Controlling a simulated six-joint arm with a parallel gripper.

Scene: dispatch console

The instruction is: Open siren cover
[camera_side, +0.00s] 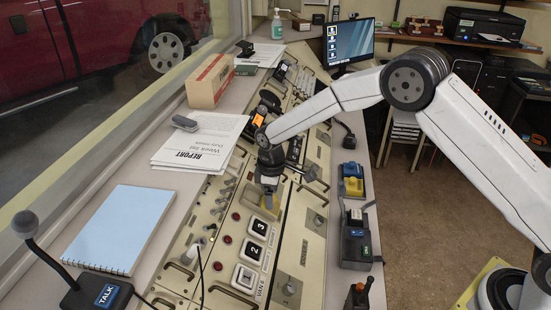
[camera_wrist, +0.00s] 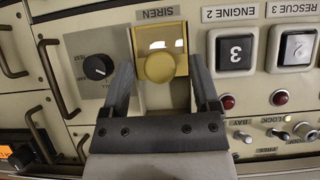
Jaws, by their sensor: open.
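The siren cover (camera_wrist: 177,42) is a translucent yellow piece below the SIREN label (camera_wrist: 158,12) in the wrist view. A round yellow shape (camera_wrist: 159,67) shows at its lower part; I cannot tell whether it is on the cover or seen through it. The cover appears to be down. My gripper (camera_wrist: 161,66) is open, with one dark finger on each side of the cover and nothing held between them. Whether a finger touches the cover is unclear. In the side view my gripper (camera_side: 269,185) points down at the console, and largely hides the cover.
A black knob (camera_wrist: 98,67) is left of the siren panel. Metal handles (camera_wrist: 49,65) stick up at left. Papers (camera_side: 200,143) lie on the ledge.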

